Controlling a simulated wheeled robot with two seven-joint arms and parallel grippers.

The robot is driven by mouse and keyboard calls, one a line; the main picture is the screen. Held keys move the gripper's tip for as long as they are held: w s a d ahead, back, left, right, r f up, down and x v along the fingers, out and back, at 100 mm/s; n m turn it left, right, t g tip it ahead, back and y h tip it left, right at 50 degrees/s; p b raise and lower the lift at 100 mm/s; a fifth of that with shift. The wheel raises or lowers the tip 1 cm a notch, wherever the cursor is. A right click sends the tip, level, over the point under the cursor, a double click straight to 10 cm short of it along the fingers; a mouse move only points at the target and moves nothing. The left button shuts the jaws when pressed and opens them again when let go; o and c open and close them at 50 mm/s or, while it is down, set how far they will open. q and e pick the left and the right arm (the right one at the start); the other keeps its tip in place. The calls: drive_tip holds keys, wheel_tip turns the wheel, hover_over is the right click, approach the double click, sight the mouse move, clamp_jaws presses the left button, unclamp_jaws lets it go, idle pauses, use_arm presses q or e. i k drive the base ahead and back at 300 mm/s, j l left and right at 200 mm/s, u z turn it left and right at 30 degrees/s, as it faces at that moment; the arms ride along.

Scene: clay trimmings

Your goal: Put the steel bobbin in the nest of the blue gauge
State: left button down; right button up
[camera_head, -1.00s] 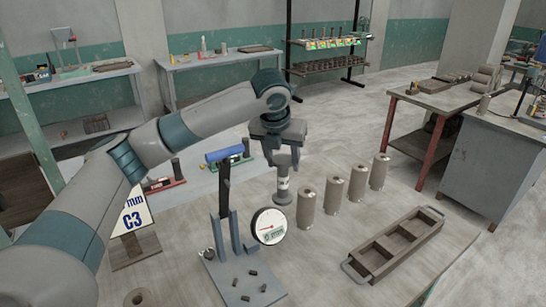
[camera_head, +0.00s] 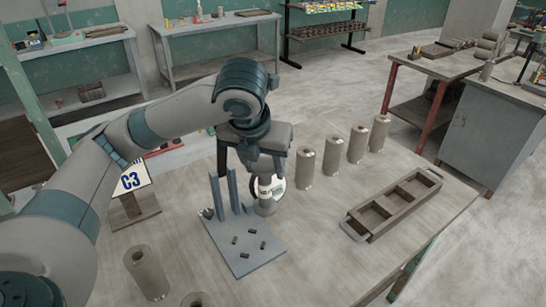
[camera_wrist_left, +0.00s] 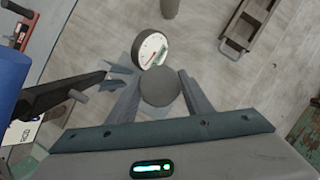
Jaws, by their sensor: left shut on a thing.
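The steel bobbin (camera_head: 265,208) is grey and upright, its upper part hidden by my left gripper (camera_head: 265,180). In the left wrist view its round top (camera_wrist_left: 160,87) sits between my left gripper's fingers (camera_wrist_left: 158,92), which are shut on it. The blue-grey gauge (camera_head: 240,256) has a flat base with several short pins, upright posts and a dark lever; its white dial also shows in the left wrist view (camera_wrist_left: 150,50). The bobbin is at the far right side of the base, beside the posts. The nest is hidden; I cannot tell whether the bobbin touches it. My right gripper is out of view.
Several brown cylinders (camera_head: 305,168) stand in a row behind the gauge, with others (camera_head: 147,273) at the front left. A compartmented tray (camera_head: 347,228) lies at the right. The table is clear at front right.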

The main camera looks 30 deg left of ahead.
sight(248, 244)
drive_tip(key=i+l+u, duration=0.15)
drive_tip(key=l+u, duration=0.3)
drive_tip(key=l, duration=0.35)
drive_tip(key=l+u, duration=0.5)
drive_tip(key=l, duration=0.35)
